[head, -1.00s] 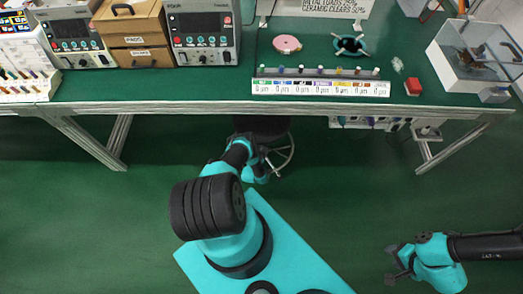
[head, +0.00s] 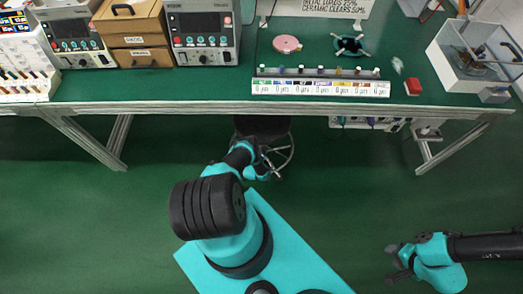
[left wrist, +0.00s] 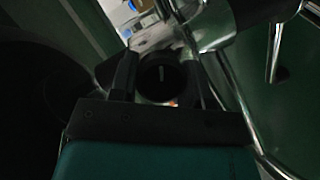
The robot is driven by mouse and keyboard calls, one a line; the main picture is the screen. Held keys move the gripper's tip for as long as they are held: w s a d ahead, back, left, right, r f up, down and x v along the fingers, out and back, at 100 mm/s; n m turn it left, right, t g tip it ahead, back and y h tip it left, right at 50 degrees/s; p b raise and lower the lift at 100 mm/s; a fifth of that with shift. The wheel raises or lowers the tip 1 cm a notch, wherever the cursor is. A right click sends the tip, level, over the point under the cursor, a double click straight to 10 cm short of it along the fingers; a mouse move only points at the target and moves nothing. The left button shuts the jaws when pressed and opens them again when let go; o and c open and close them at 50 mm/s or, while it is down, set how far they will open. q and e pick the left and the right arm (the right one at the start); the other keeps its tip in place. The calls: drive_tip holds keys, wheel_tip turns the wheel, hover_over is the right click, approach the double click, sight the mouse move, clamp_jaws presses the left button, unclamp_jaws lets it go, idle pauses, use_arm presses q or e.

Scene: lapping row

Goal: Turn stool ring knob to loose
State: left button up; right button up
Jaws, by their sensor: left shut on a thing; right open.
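The stool has a dark round seat (head: 262,127), partly under the bench edge, and a metal foot ring (head: 284,156). My left gripper (head: 268,164) is at the ring beside the stool column. In the left wrist view the round black knob (left wrist: 161,76) sits between my left fingers, which are shut on it. A pale line on its face stands nearly upright in that view. Any loose or tight marking is too dark to read. My right gripper (head: 393,263) is open and empty at the lower right, far from the stool.
The long green bench (head: 215,93) runs across above the stool, with a splayed metal leg frame (head: 118,142) at the left. The green floor (head: 345,195) between my arms is clear.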

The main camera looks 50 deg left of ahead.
use_arm(q)
drive_tip(key=shift+c, duration=1.4)
drive_tip(key=shift+d+m+g+y, duration=0.1)
drive_tip(key=shift+m+g+y, duration=0.3)
drive_tip(key=shift+m+g, duration=0.8)
drive_tip(key=shift+m+t, duration=0.3)
drive_tip(key=shift+m, duration=0.1)
drive_tip(key=o, duration=0.9)
drive_tip(key=shift+s, duration=0.1)
